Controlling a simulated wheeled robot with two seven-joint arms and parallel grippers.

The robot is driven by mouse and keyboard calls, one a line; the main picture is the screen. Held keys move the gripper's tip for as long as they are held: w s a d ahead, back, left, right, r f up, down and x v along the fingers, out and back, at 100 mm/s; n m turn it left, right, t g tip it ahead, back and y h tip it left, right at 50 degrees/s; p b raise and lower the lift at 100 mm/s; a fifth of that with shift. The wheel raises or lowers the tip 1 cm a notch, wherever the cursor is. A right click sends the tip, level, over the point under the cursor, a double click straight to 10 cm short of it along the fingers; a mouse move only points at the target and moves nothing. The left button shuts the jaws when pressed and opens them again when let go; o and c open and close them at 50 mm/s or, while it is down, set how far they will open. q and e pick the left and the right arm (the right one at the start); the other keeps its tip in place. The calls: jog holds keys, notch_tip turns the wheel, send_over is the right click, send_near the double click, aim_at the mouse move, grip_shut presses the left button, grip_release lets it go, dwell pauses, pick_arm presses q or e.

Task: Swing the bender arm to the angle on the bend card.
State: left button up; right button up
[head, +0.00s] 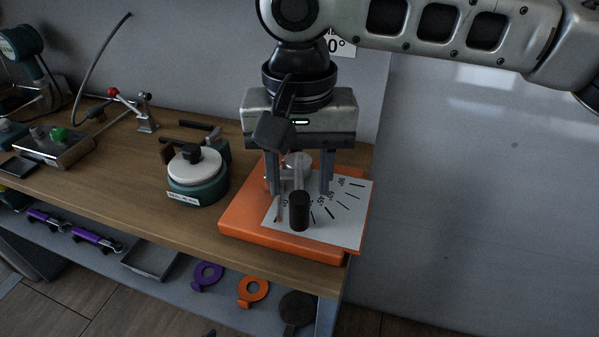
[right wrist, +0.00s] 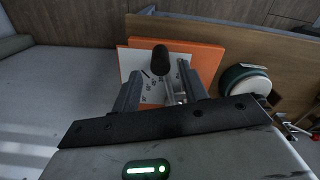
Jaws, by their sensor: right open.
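The bender has an orange base (head: 240,220) with a white angle dial (head: 345,215) at the bench's right end. Its grey arm carries an upright black handle (head: 299,212), which also shows in the right wrist view (right wrist: 161,60). In the head view the handle stands near the low-angle marks; the exact angle is unclear. My right gripper (head: 300,188) points down over the bender, its fingers open and apart on either side of the bender arm. In the right wrist view the handle shows beyond the open fingers (right wrist: 160,90).
A teal device with a white round top (head: 195,165) stands left of the bender. A red-knobbed toggle clamp (head: 130,105) and a box with a green button (head: 55,140) are farther left. A lower shelf holds purple and orange (head: 253,291) parts. Right of the bench is clear.

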aim_at(299, 189)
notch_tip(299, 189, down, 3)
jog(key=shift+b, duration=1.2)
jog(key=shift+r+p, duration=0.35)
pick_arm(q)
jog(key=shift+w+d+p, duration=0.2)
jog(key=shift+w+p, duration=0.05)
jog(key=shift+p, duration=0.05)
jog(key=shift+r+p, duration=0.3)
jog(key=shift+a+f, duration=0.1)
pick_arm(e)
jog(key=shift+f, duration=0.1)
jog(key=shift+c, duration=0.3)
jog(key=c, duration=0.8)
